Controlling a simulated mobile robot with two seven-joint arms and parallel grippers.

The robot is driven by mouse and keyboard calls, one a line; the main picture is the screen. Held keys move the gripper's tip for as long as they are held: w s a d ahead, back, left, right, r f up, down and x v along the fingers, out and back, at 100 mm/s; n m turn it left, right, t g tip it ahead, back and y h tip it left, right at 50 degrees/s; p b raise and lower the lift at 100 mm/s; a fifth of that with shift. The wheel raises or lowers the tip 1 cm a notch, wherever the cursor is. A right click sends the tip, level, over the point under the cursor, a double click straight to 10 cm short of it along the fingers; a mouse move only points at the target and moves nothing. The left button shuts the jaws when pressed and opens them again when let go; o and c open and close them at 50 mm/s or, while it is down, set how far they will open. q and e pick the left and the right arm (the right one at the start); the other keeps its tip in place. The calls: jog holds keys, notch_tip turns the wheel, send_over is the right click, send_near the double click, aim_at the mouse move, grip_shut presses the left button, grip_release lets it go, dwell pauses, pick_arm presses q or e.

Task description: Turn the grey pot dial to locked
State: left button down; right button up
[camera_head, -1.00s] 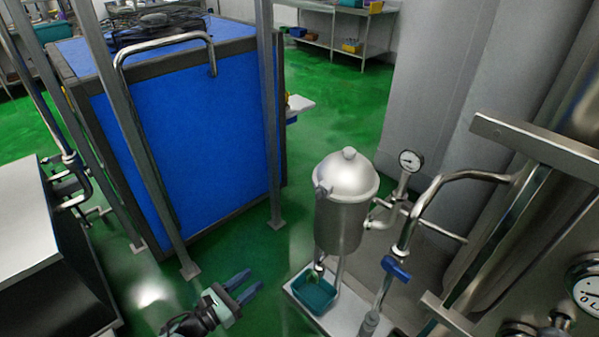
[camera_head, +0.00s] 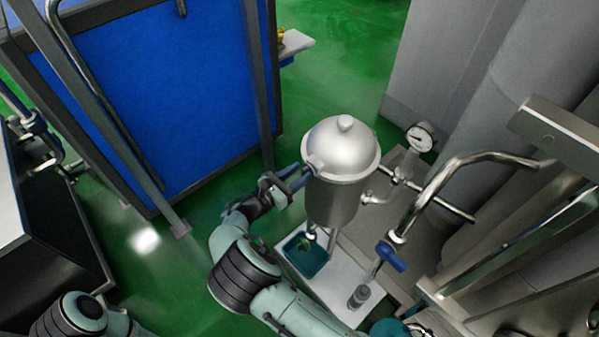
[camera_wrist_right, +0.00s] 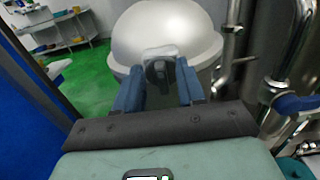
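The grey pot (camera_head: 332,205) with a domed lid stands upright on a white base. Its grey dial (camera_head: 315,163) is on the left side below the lid rim. In the right wrist view the dial (camera_wrist_right: 159,72) shows as a dark knob under a grey block, in front of the pale lid (camera_wrist_right: 168,35). My right gripper (camera_head: 298,179) is at the dial. Its blue fingers (camera_wrist_right: 158,88) are apart, one on each side of the knob, with narrow gaps visible; contact is not clear. Part of my left arm shows at bottom left, but its gripper is out of view.
A teal tray (camera_head: 313,268) sits on the white base (camera_head: 343,287) below the pot. A gauge (camera_head: 420,138) and a pipe with a blue valve handle (camera_head: 390,257) stand to the right. A blue-panelled cabinet (camera_head: 150,100) and metal posts are on the left.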

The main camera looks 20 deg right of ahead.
jog(key=shift+w+d, duration=0.1)
jog(key=shift+d, duration=0.25)
grip_shut()
